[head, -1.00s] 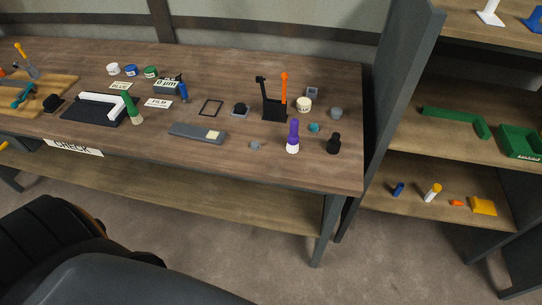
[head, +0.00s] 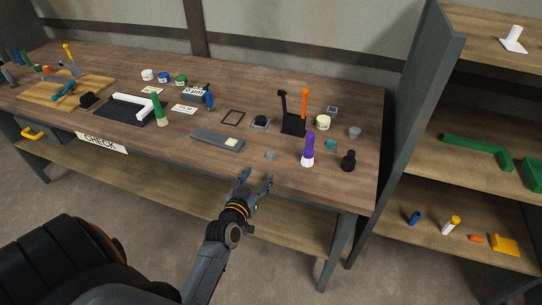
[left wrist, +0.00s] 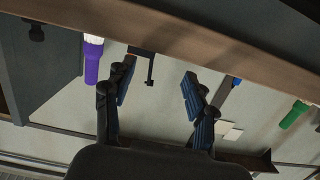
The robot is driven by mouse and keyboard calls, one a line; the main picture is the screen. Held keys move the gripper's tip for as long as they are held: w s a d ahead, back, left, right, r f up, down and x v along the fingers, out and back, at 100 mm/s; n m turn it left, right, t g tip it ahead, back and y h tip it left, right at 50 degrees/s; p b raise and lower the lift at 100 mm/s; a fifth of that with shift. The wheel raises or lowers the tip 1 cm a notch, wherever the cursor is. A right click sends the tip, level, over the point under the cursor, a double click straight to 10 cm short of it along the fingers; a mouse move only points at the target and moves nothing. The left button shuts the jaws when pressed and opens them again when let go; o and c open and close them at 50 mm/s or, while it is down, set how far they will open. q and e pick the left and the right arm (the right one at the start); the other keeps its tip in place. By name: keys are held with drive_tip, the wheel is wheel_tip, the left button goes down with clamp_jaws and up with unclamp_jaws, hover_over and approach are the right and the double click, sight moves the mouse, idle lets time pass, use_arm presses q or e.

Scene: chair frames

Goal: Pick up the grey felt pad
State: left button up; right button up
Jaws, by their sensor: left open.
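A small grey piece (head: 271,156), which looks like the felt pad, lies near the front edge of the workbench (head: 300,178) in the head view. It is too small to make out its surface. My left gripper (head: 256,178) is open and empty, just in front of the bench edge and short of the grey piece. In the left wrist view the two spread fingers of the left gripper (left wrist: 155,82) have nothing between them, and I cannot make out the grey piece there. My right gripper is not in view.
A black holder (head: 293,126) stands behind. A shelf unit (head: 412,110) borders the bench's right end.

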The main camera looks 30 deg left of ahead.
sight(270, 156)
use_arm(q)
drive_tip(key=x, duration=0.4)
drive_tip(key=shift+w+f, duration=0.1)
drive_tip(key=shift+w, duration=0.05)
drive_tip(key=shift+w+a, duration=0.1)
drive_tip(key=shift+w, duration=0.3)
drive_tip(key=x, duration=0.3)
drive_tip(key=p+x, duration=0.1)
drive_tip(key=shift+w+r, duration=0.2)
drive_tip(key=shift+w, duration=0.2)
drive_tip(key=shift+c, duration=0.2)
drive_tip(key=c, duration=0.8)
